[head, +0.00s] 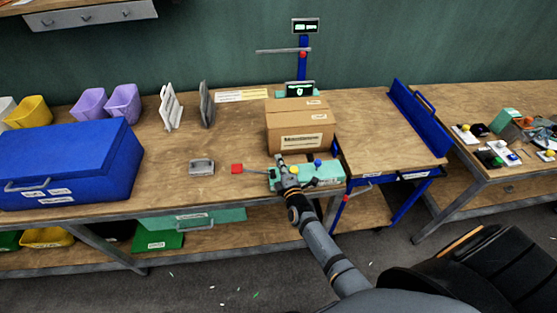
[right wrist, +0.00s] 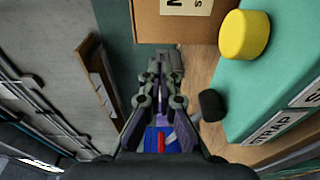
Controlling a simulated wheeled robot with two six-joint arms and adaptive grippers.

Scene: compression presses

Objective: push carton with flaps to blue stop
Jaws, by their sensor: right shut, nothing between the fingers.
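The brown carton (head: 297,115) stands upright on the wooden table, in front of the blue post. Its top looks flat and closed, and a white label is on its front. It also shows at the top of the right wrist view (right wrist: 150,22). The blue stop (head: 420,117) is a long upright bar to the right of the carton, with bare tabletop between them. My right gripper (head: 280,160) is shut and empty near the carton's front left lower corner; I cannot tell whether it touches. Its fingers also show in the right wrist view (right wrist: 160,62). My left gripper is not in view.
A teal control box (head: 327,174) with a yellow and a blue button stands in front of the carton, close to my right gripper. A blue case (head: 75,160) fills the left. Wood right of the carton is clear.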

